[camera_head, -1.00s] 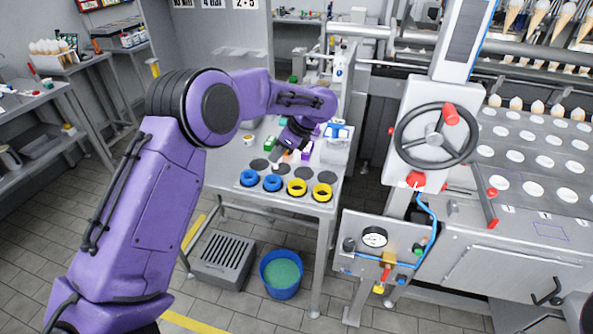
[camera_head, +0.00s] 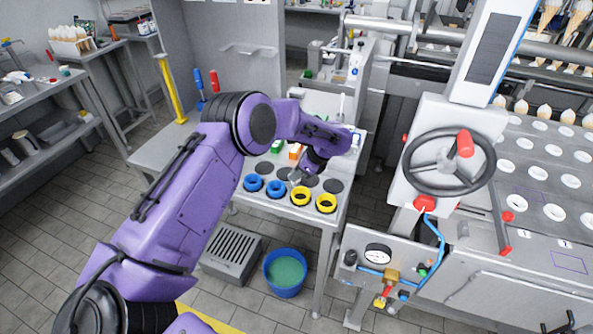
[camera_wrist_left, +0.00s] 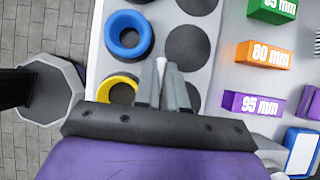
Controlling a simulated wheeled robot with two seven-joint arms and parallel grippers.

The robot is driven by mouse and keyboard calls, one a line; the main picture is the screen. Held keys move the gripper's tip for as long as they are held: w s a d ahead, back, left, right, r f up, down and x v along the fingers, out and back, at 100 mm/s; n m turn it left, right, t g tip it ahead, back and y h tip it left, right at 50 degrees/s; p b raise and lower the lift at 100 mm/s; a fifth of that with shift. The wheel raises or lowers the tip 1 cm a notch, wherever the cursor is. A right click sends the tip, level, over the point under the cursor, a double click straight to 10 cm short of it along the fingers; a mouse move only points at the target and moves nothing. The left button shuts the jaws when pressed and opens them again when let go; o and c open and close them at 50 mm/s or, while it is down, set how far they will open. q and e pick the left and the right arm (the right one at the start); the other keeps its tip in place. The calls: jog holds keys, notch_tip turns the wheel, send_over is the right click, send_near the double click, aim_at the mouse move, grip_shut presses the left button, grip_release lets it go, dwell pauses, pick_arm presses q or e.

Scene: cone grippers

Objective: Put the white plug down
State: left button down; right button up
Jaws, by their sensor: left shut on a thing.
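My left gripper (camera_head: 296,177) is low over the small metal table, by the dark round discs and behind the yellow rings. In the left wrist view its two grey fingers (camera_wrist_left: 162,84) are closed on the white plug (camera_wrist_left: 159,67), of which only a thin pale strip shows between them. The plug's lower end is hidden, so I cannot tell whether it touches the surface. My right gripper is not in view.
Blue rings (camera_head: 253,183) and yellow rings (camera_head: 326,203) line the table's front edge. A row of dark discs (camera_head: 333,186) lies behind them. Green (camera_wrist_left: 272,10), orange (camera_wrist_left: 263,55) and purple (camera_wrist_left: 254,104) labelled blocks stand beyond the discs.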

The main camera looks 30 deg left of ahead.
pick_arm(q)
jog(key=shift+s, duration=0.15)
jog(key=c, duration=1.2)
grip_release()
jog(key=shift+f, duration=0.15)
